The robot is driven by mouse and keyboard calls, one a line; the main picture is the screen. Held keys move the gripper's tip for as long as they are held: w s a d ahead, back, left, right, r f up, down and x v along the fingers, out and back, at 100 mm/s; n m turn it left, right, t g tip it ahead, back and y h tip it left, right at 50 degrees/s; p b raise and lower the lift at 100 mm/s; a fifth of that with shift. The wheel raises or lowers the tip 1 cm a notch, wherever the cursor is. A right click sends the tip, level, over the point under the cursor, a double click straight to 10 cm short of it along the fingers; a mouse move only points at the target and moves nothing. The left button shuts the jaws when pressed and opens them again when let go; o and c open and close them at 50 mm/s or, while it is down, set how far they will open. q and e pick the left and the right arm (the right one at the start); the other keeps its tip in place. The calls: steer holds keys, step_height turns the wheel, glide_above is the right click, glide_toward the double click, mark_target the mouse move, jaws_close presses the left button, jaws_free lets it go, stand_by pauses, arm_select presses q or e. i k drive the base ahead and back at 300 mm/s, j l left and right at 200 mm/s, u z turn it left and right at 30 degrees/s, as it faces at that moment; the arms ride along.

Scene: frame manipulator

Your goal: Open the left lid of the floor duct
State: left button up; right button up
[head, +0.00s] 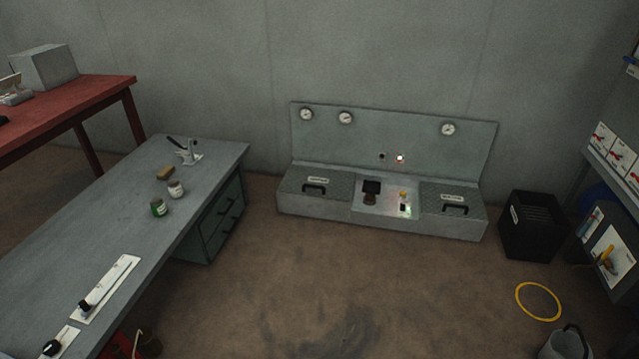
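The floor duct (315,208) is a long low grey box against the back wall with an upright panel (400,125) behind it. Its left lid (338,193) is a textured plate with a small label and a black handle (314,189); it lies flat and closed. The right lid (445,189), also with a label and black handle (454,209), lies flat too. Between them is a control section (386,205) with a dark device, a yellow part and small lights. Neither of my grippers is in view.
A grey workbench (100,235) with drawers and small cans stands at the left. A red table (80,90) is behind it. A black bin (530,226) stands right of the duct, near a yellow ring (538,301). The brown floor (330,275) before the duct is clear.

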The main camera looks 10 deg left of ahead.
mark_target(326, 184)
steer(key=i+j, duration=0.2)
steer(key=i, duration=0.25)
steer(key=i+j, duration=0.2)
steer(key=i, duration=0.3)
